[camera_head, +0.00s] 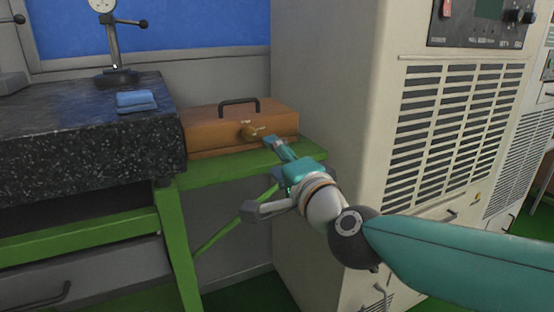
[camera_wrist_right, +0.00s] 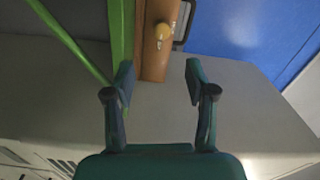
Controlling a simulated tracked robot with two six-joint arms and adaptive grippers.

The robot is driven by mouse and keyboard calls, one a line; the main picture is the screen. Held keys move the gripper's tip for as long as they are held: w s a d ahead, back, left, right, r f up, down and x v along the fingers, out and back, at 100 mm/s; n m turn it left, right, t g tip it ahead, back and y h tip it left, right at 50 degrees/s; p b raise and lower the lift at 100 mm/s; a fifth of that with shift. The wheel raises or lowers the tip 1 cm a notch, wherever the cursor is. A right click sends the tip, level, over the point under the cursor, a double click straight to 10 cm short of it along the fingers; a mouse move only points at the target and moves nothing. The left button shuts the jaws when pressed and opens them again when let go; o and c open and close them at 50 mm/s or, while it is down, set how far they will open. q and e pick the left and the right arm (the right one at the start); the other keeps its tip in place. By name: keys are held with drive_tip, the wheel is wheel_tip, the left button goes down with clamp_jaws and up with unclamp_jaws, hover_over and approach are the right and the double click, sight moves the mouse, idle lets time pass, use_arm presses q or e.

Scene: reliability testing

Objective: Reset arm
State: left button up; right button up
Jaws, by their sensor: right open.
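My right gripper (camera_head: 275,147) reaches in from the right and points toward the brown case. In the right wrist view its two teal fingers (camera_wrist_right: 159,72) are spread apart with nothing between them. My left gripper is not in view.
The case sits on a green bench shelf (camera_head: 225,170). To its left is a dark speckled slab (camera_head: 80,130) bearing a folded blue cloth (camera_head: 136,101) and a dial gauge stand (camera_head: 113,45). A large beige cabinet (camera_head: 345,90) with vents stands close on the right.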

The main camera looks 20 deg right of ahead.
drive_tip(key=shift+f, duration=0.1)
idle(0.4)
drive_tip(key=a+f+n+g+y, duration=0.15)
drive_tip(key=f+n+g, duration=0.25)
drive_tip(key=f, duration=1.4)
drive_tip(key=a+f+n+g, duration=0.3)
drive_tip(key=f+n+g, duration=0.1)
drive_tip(key=f, duration=1.5)
drive_tip(key=s+a+f+n+g+y, duration=0.1)
drive_tip(key=s+f+n+g, duration=0.15)
drive_tip(key=s+f, duration=0.55)
drive_tip(key=s+a+f+n+g, duration=0.1)
drive_tip(key=s+f+g, duration=0.3)
drive_tip(key=s+f, duration=0.35)
drive_tip(key=s+a+f+n+g+y, duration=0.1)
drive_tip(key=s+a+f+n+g, duration=0.15)
drive_tip(key=s+f, duration=0.55)
wheel_tip(320, 180, up, 26)
drive_tip(key=p, duration=2.5)
drive_tip(key=shift+d+f+p, duration=0.2)
drive_tip(key=shift+d+p, duration=0.1)
drive_tip(key=shift+p, duration=0.05)
